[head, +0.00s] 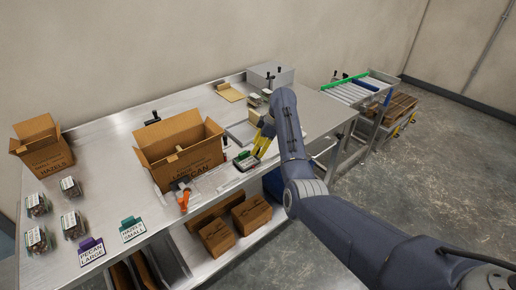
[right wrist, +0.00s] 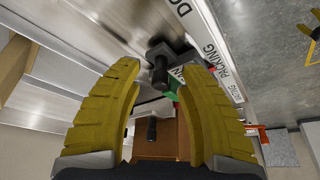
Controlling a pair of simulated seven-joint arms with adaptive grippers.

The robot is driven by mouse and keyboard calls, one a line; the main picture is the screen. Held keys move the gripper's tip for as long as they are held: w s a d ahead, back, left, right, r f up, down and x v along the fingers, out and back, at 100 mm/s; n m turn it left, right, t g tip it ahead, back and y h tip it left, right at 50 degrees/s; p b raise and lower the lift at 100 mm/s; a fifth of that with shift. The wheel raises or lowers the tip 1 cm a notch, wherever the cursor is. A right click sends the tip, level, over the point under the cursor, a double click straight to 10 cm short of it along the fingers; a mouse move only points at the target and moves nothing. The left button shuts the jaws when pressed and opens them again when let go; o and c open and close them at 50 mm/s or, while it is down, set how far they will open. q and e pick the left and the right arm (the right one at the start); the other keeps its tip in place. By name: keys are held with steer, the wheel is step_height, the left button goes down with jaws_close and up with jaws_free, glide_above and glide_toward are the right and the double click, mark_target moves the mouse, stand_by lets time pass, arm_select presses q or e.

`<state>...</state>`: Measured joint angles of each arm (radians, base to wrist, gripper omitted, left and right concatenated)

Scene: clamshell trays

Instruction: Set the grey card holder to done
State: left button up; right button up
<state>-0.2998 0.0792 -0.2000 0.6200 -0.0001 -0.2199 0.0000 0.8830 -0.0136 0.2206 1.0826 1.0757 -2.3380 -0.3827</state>
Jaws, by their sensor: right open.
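What looks like the grey card holder (head: 245,161) stands near the table's front edge, right of the large open carton. It is dark, with a pale card face and some green; its lettering is too small to read. My right gripper (head: 262,146) is just beside and above it, fingers pointing down. In the right wrist view my right gripper (right wrist: 160,78) is open, with a dark knob-like part (right wrist: 160,66) between its fingertips. Green shows behind the right finger, partly hidden. A label strip with "PACKING" (right wrist: 217,60) runs past it. My left gripper is out of view.
A large open carton (head: 180,160) stands mid-table, with an orange-handled tool (head: 185,198) in front. A purple pecan sign (head: 91,253), a teal hazel sign (head: 132,230) and several clamshells (head: 72,224) are at left. A roller conveyor (head: 352,92) is at the back right.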

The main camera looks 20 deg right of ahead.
stand_by(0.3)
jaws_close()
stand_by(0.4)
